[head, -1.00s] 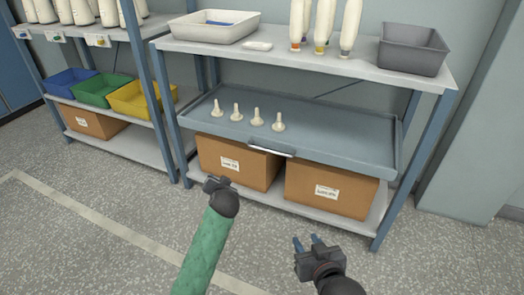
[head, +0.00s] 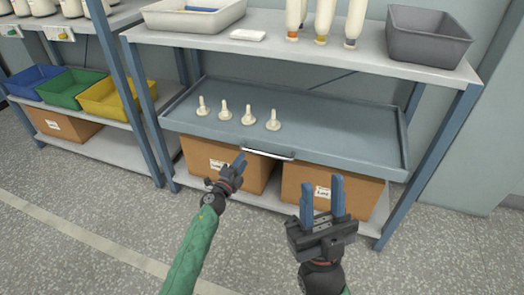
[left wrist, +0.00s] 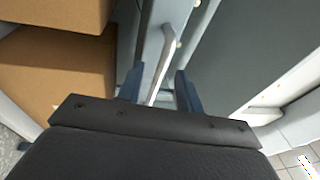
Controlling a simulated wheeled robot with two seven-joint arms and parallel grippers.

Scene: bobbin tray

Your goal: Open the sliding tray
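The sliding tray (head: 335,135) is a shallow blue-grey tray on the middle level of the rack, with a pale bar handle (head: 272,155) on its front edge. My left gripper (head: 240,157) is at the left end of the handle. In the left wrist view its two blue fingers (left wrist: 159,88) are open, with the handle (left wrist: 166,55) lined up between them. I cannot tell whether the fingertips reach around the bar. My right gripper (head: 322,186) is open and empty, in front of the rack and right of the handle.
Several cream bobbins (head: 249,116) stand on the tray's left part. Cardboard boxes (head: 330,191) sit below it. The shelf above holds a white bin (head: 193,18), a grey bin (head: 428,36) and cones. Blue rack posts flank the tray; the floor in front is clear.

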